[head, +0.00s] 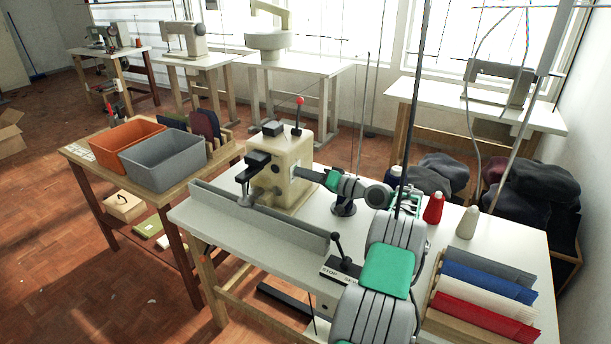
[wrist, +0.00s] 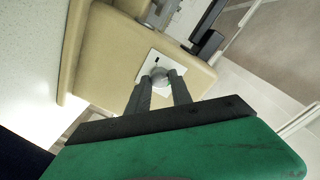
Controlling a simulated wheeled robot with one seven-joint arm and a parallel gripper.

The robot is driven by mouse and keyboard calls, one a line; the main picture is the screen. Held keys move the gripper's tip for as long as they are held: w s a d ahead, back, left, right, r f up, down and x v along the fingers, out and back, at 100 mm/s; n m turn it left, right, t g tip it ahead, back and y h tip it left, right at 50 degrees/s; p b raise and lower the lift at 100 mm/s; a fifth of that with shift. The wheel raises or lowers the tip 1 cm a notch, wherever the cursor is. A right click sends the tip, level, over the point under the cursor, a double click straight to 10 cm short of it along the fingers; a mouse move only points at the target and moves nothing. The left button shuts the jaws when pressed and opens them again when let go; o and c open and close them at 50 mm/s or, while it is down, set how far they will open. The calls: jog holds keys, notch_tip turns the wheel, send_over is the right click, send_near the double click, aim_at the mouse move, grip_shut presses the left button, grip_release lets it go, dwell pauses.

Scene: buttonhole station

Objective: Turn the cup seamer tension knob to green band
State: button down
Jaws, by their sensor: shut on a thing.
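A cream sewing machine (head: 265,185) stands on the white table in the middle of the head view, and its cream body (wrist: 112,55) fills the upper part of the wrist view. A small round grey knob (wrist: 159,76) sits on a white plate (wrist: 150,66) on that body. A short dark mark shows on the plate; no green band can be made out. My gripper (wrist: 159,82) is shut on the knob, one dark finger on each side. In the head view my gripper (head: 307,174) reaches the machine's right side, and the knob is hidden there.
A long grey rail (head: 260,213) runs along the front of the white table (head: 507,236). A red thread cone (head: 433,208) and a pale cone (head: 467,222) stand to the right of my arm. Folded cloths (head: 487,282) lie at the right. Orange (head: 125,136) and grey (head: 160,163) bins stand left.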

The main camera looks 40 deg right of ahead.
jog(key=m+p, duration=0.7)
jog(key=m, duration=0.1)
jog(key=shift+d+m+p, duration=0.15)
jog(key=shift+m+p, duration=0.15)
jog(key=shift+p, duration=0.05)
dwell(0.4)
jog(key=c, duration=1.3)
grip_release()
jog(key=shift+d, duration=0.1)
jog(key=shift+c, duration=0.2)
jog(key=shift+o, duration=1)
jog(key=shift+y, duration=0.3)
